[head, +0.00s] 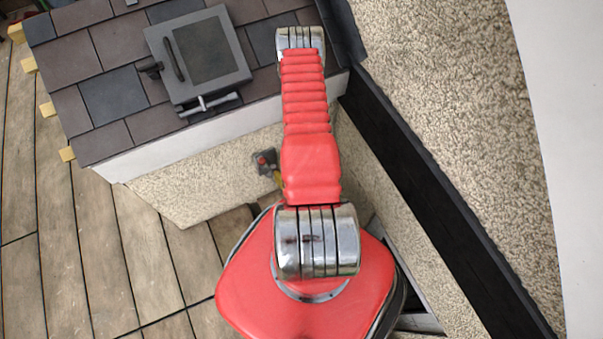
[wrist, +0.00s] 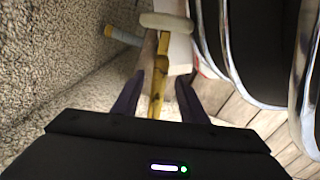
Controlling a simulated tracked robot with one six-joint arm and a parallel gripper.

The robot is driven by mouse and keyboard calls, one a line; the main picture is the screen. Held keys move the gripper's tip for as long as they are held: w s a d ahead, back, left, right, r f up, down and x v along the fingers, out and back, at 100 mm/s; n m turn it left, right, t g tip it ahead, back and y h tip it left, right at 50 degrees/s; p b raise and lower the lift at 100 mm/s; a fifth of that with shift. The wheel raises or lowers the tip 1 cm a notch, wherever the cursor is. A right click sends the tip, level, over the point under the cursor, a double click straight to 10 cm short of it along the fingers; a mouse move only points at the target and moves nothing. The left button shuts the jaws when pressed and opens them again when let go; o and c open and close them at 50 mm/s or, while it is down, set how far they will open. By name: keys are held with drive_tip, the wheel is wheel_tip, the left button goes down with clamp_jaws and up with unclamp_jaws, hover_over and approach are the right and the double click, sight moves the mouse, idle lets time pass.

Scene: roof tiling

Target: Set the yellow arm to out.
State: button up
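The yellow arm (wrist: 160,75) is a narrow bar in the middle of the wrist view, running from the upper centre down between my fingers. My gripper (wrist: 161,88) is open, with one dark finger on each side of the bar and visible gaps to it. Whether the bar lies at finger depth or beyond I cannot tell. A pale block (wrist: 178,50) and a rounded whitish piece (wrist: 167,22) are by its upper end. In the head view my red arm hides the gripper; only a small yellow bit (head: 280,179) shows beside it.
A small grey box with a red part (head: 265,162) is on the rough wall (head: 205,180) under the tiled roof (head: 110,90). A roof hatch (head: 200,60) lies above. A grey-blue cylinder (wrist: 124,36) sticks out by the wall. Plank floor (head: 120,270) is clear at left.

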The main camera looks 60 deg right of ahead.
drive_tip(key=shift+f, duration=4.15)
clamp_jaws()
